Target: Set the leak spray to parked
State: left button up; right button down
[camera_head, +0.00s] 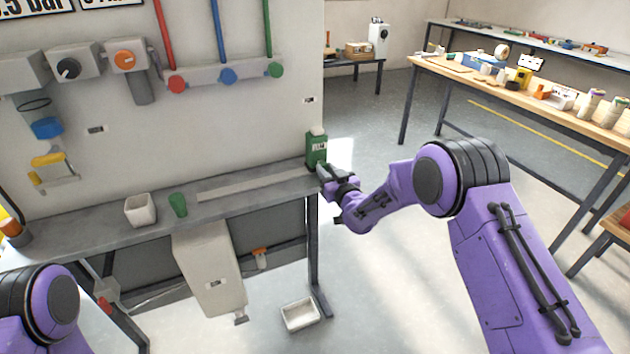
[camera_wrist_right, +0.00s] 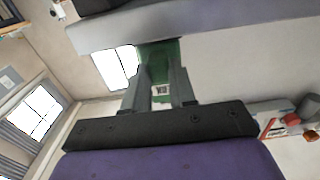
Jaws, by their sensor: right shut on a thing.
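The green bottle with a white cap and a label, which I take as the leak spray (camera_head: 316,150), is upright at the right end of the grey wall bench (camera_head: 255,196). My right gripper (camera_head: 322,173) is shut on its lower part from the right. In the right wrist view the green body (camera_wrist_right: 160,72) shows between the two grey fingers (camera_wrist_right: 159,90). I cannot tell whether its base touches the bench. My left gripper is out of view; only part of my left arm shows at the lower left.
Knobs and coloured pipes are on the wall panel above. A white tray (camera_head: 300,315) lies on the floor. Open floor separates the bench from the wooden table (camera_head: 450,75).

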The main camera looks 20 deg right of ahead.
jog(key=shift+w+d, duration=0.1)
jog(key=shift+d, duration=0.9)
jog(key=c, duration=1.1)
grip_release()
jog(key=shift+d, duration=0.1)
jog(key=shift+o, duration=0.9)
jog(key=shift+d, duration=0.1)
jog(key=s+d+b, duration=0.1)
jog(key=s+b, duration=0.1)
jog(key=s, duration=0.8)
jog(key=shift+s, duration=0.25)
